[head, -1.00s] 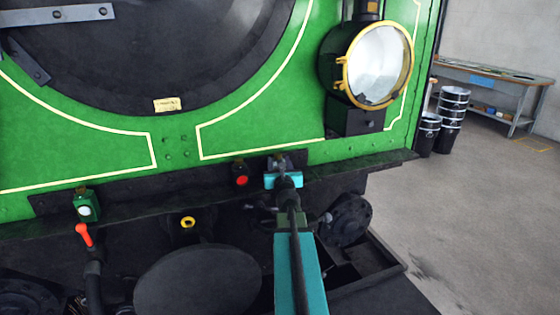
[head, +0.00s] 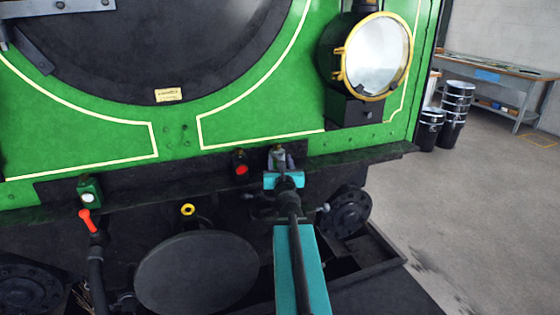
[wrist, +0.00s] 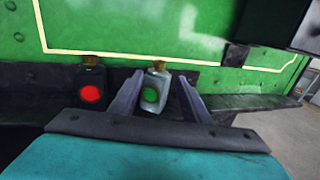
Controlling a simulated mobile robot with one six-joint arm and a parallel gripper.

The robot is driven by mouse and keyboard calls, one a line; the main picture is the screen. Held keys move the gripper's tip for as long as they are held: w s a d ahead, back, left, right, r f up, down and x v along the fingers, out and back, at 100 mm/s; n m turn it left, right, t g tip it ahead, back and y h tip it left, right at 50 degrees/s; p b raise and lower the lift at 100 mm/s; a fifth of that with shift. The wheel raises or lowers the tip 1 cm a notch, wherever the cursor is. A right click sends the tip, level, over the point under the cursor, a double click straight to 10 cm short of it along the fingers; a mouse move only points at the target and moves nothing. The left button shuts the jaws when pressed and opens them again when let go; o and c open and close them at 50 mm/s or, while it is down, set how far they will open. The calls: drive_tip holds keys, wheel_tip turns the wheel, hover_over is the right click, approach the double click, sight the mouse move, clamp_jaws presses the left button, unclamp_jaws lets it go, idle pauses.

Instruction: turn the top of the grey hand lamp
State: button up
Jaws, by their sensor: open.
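The grey hand lamp (wrist: 156,88) stands on the dark ledge in front of the green panel, its green lens facing me in the wrist view. Its small brass-coloured top (wrist: 158,66) sticks up above the body. My gripper (wrist: 160,80) is open, with one finger on each side of the lamp. Whether either finger touches it I cannot tell. In the head view the lamp (head: 278,152) shows just beyond my gripper (head: 280,165), its lower part hidden.
A black lamp with a red lens (head: 241,164) stands close to the left of the grey one. A green lamp with a white lens (head: 89,191) is further left. A large brass-rimmed headlamp (head: 377,55) is above right. A round buffer (head: 196,272) is below left.

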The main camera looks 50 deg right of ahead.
sight(277, 146)
drive_tip(key=w+m+p, duration=0.1)
drive_tip(key=m, duration=1.1)
drive_tip(key=w+d+m+p, duration=0.1)
drive_tip(key=m, duration=1.1)
drive_tip(key=w+d+m+p, duration=0.1)
drive_tip(key=m+p, duration=0.1)
drive_tip(key=m, duration=1)
drive_tip(key=shift+d, duration=0.25)
drive_tip(key=shift+f, duration=0.1)
drive_tip(key=shift+w+d, duration=0.1)
